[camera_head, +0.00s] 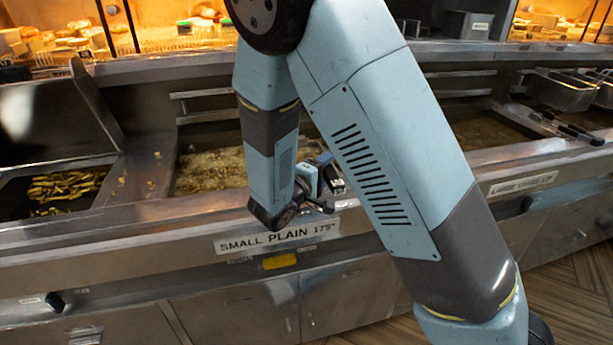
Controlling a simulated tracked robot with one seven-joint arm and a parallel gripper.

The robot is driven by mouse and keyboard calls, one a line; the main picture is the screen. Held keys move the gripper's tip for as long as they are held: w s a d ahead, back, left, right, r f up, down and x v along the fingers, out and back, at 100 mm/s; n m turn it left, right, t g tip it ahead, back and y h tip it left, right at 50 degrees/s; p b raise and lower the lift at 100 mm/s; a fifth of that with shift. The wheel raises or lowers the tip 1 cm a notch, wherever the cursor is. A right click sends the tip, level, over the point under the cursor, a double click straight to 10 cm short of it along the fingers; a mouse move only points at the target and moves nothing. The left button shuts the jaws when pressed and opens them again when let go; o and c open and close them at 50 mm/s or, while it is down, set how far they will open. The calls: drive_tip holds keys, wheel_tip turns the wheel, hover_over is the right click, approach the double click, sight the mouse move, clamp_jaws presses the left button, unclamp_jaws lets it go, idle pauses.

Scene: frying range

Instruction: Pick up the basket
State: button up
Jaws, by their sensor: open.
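A metal fryer basket (560,90) hangs at the far right of the range, at the back of the right-hand fryer well. A second one is partly cut off by the right edge of the picture beside it. A dark handle (572,129) lies below them near the front ledge. My gripper (328,188) is open, above the front edge of the middle fryer well and well to the left of the baskets. It is small in view and partly hidden by my arm. I see nothing between its fingers.
The middle well (212,172) holds bubbling oil. A bin with chips (68,188) is at the left, beside a raised metal hood (55,120). A label (277,236) reads "SMALL PLAIN 175°". Heated shelves with food run along the back. Wooden floor shows at lower right.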

drive_tip(key=shift+w, duration=0.1)
drive_tip(key=shift+c, duration=0.4)
clamp_jaws()
idle(0.9)
